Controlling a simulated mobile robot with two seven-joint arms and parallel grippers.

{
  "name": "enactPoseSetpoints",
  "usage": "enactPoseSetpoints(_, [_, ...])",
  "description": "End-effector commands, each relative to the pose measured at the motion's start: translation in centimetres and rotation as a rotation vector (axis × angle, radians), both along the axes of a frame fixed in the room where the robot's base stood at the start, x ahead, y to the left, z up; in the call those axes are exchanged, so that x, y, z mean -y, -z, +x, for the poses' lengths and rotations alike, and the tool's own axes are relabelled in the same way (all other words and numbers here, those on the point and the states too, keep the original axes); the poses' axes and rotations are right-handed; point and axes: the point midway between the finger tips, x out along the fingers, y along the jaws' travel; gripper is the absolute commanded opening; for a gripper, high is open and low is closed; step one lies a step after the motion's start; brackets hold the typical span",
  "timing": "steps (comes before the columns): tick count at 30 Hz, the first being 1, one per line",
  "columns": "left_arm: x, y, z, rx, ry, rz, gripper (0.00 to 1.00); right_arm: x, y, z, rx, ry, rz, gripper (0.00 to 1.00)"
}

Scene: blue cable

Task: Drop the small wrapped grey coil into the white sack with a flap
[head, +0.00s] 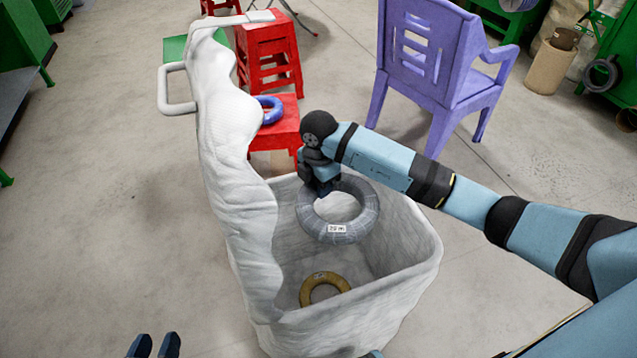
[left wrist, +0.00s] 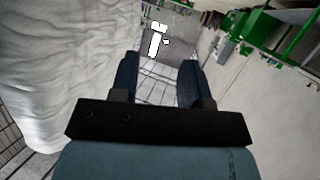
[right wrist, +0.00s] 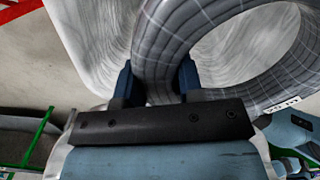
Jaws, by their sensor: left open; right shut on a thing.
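The grey coil (head: 362,222) is wrapped and has a white label. My right gripper (head: 322,186) is shut on its rim and holds it over the open mouth of the white sack (head: 240,190). The right wrist view shows the coil (right wrist: 225,40) between the two fingers of the right gripper (right wrist: 160,85). The sack stands open on the floor, with its flap raised along the left side. My left gripper (head: 154,346) is open and empty at the bottom edge, left of the sack. It also shows in the left wrist view (left wrist: 158,80).
A yellow coil (head: 325,288) lies inside the sack at the bottom. A blue coil (head: 270,110) lies on a red stool (head: 282,132) behind the sack. A purple chair (head: 437,65) stands behind my right arm. The floor left of the sack is clear.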

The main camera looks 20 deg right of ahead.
Motion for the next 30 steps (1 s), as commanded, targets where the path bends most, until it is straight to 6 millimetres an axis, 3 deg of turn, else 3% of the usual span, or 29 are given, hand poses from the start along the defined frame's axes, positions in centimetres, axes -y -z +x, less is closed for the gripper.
enactPoseSetpoints(12, [1.7, -3.5, 1.1, 0.167, 0.029, -0.1, 0.43, 0.0, 2.2, 0.0, 0.001, -0.001, 0.0, 0.0])
enactPoseSetpoints(23, [1.8, -4.0, 1.1, 0.185, 0.03, -0.111, 0.43, 0.0, 2.2, 0.0, 0.001, -0.001, 0.0, 0.0])
enactPoseSetpoints(24, [1.8, -4.0, 1.1, 0.185, 0.03, -0.111, 0.43, 0.0, 2.2, 0.0, 0.001, -0.001, 0.0, 0.37])
enactPoseSetpoints(27, [1.8, -4.0, 1.1, 0.185, 0.03, -0.111, 0.43, 0.0, 2.2, 0.0, 0.001, -0.001, 0.0, 0.6])
enactPoseSetpoints(30, [1.8, -4.0, 1.1, 0.185, 0.031, -0.11, 0.43, 0.0, 2.3, 0.0, 0.001, -0.001, 0.0, 0.64])
